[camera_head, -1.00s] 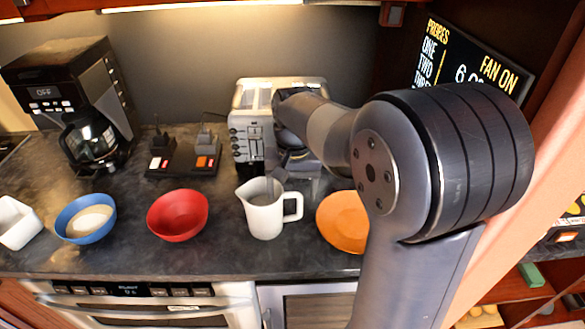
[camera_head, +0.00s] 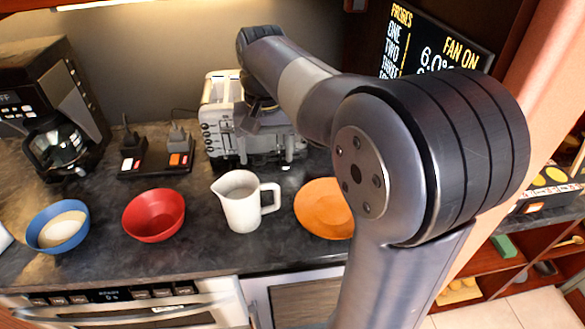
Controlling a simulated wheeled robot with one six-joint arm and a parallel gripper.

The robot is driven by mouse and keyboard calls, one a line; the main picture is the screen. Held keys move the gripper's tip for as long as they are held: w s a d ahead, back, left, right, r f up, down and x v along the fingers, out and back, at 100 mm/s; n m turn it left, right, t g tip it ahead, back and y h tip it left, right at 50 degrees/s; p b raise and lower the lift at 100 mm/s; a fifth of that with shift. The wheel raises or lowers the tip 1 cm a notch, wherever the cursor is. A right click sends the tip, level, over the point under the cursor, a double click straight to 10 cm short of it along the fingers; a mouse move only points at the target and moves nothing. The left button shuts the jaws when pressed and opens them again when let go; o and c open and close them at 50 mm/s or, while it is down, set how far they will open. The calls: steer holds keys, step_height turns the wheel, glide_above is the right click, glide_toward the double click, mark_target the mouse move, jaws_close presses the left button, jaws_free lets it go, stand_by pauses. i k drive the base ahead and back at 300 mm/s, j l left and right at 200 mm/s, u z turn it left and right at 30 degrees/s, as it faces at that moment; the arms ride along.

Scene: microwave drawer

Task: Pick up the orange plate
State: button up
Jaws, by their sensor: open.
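The orange plate (camera_head: 323,208) lies flat on the dark countertop, right of the white pitcher (camera_head: 240,207). My arm covers the plate's right edge. My gripper (camera_head: 260,122) is open and empty, pointing down in front of the toaster (camera_head: 214,120). It is above and left of the plate in the picture, apart from it.
A red bowl (camera_head: 154,215) and a blue bowl (camera_head: 57,226) stand left of the pitcher. A coffee maker (camera_head: 40,75) and a dark block with switches (camera_head: 156,158) stand behind. The oven (camera_head: 130,309) is below the counter's front edge. Shelves (camera_head: 535,245) are at right.

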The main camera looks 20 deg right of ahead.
mark_target(321, 206)
steer(key=k+z, duration=0.45)
steer(key=k+l+z, duration=0.15)
steer(key=z, duration=0.3)
steer(key=k, duration=0.1)
